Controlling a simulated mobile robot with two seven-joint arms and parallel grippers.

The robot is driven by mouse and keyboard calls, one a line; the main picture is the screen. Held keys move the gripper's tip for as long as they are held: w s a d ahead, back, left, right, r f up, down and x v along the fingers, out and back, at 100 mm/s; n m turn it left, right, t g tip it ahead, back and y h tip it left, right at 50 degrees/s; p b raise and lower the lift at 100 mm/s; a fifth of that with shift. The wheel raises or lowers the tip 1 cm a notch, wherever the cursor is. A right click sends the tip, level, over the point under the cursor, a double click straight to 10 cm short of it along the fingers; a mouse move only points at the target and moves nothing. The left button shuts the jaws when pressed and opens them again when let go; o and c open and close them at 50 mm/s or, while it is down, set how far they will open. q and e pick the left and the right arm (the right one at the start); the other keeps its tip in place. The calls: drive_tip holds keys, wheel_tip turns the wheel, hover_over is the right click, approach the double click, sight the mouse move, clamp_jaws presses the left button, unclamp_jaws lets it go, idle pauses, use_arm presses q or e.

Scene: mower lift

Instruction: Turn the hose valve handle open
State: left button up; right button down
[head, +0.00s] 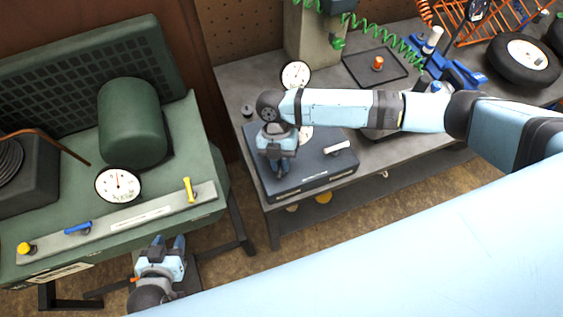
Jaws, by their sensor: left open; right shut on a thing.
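A dark blue-grey control box (312,172) sits on the grey bench, with a white handle (336,147) lying across its top. My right gripper (281,169) points down at the left part of this box, left of the white handle. It is shut on a small part that its fingers hide; I cannot tell whether this is the hose valve handle. On the green machine's front strip (130,213) are a blue handle (77,228), a yellow handle (188,190) and a yellow knob (25,247). My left gripper (170,243) is open and empty, near the strip's front edge.
The green machine (90,175) carries a tank (132,122) and a gauge (118,185). On the grey bench are another gauge (295,74), a dark tray (362,72), a green coiled hose (372,32), a blue jack (455,75) and a wheel (524,60). A gap separates machine and bench.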

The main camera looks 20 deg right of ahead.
drive_tip(key=n+h, duration=0.1)
drive_tip(key=n, duration=0.1)
drive_tip(key=shift+w+a+n, duration=0.1)
drive_tip(key=shift+n, duration=0.2)
drive_tip(key=shift+n+t+h+b, duration=0.35)
drive_tip(key=shift+n+h, duration=0.45)
drive_tip(key=shift+n, duration=0.8)
drive_tip(key=shift+a+n, duration=0.1)
drive_tip(key=shift+n, duration=0.2)
drive_tip(key=c, duration=1.1)
unclamp_jaws()
drive_tip(key=b+v, duration=0.2)
drive_tip(key=v, duration=1.1)
drive_tip(key=shift+w+a+r, duration=0.15)
drive_tip(key=shift+r, duration=0.15)
